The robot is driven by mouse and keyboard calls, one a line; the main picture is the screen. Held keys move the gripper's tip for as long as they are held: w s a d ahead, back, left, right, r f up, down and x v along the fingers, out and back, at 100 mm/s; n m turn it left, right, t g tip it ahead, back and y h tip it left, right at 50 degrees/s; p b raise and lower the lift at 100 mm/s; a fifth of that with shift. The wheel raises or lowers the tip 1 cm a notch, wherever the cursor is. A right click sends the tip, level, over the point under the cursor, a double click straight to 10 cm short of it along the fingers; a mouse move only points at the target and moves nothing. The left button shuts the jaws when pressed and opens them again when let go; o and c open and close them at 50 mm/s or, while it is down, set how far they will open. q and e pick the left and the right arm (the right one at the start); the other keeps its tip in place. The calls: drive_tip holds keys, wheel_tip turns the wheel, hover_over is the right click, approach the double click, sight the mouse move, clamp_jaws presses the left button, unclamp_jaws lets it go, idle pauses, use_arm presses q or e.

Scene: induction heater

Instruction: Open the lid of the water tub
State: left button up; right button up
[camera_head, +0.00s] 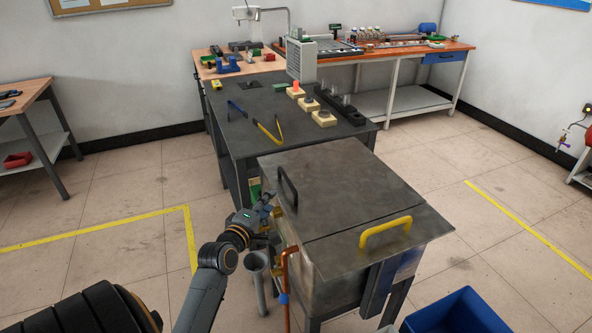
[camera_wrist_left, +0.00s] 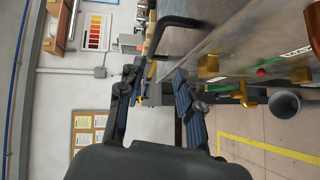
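The water tub (camera_head: 330,272) is a metal box with a flat grey lid (camera_head: 345,180) lying shut on top. A black bar handle (camera_head: 287,188) stands at the lid's left edge. My right gripper is not in view.
Brass fittings and a copper pipe (camera_head: 285,278) are on the tub's left side. A grey cylinder (camera_head: 257,275) stands below my left arm. A dark table (camera_head: 235,140) with tools adjoins the tub behind. A blue bin (camera_head: 455,313) is at front right. Floor at left is clear.

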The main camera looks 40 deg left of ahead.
use_arm(q)
approach(287, 178)
drive_tip(key=w, duration=0.3)
drive_tip(key=w+a+f, duration=0.1)
drive_tip(key=w+a, duration=0.1)
drive_tip(key=shift+w+f, duration=0.1)
drive_tip(key=shift+f, duration=0.15)
drive_tip(key=x, duration=0.3)
drive_tip(key=shift+w, duration=0.3)
drive_tip(key=shift+w+a+f, duration=0.1)
drive_tip(key=shift+w+a, duration=0.05)
drive_tip(key=shift+w, duration=0.25)
drive_tip(key=c, duration=0.6)
clamp_jaws()
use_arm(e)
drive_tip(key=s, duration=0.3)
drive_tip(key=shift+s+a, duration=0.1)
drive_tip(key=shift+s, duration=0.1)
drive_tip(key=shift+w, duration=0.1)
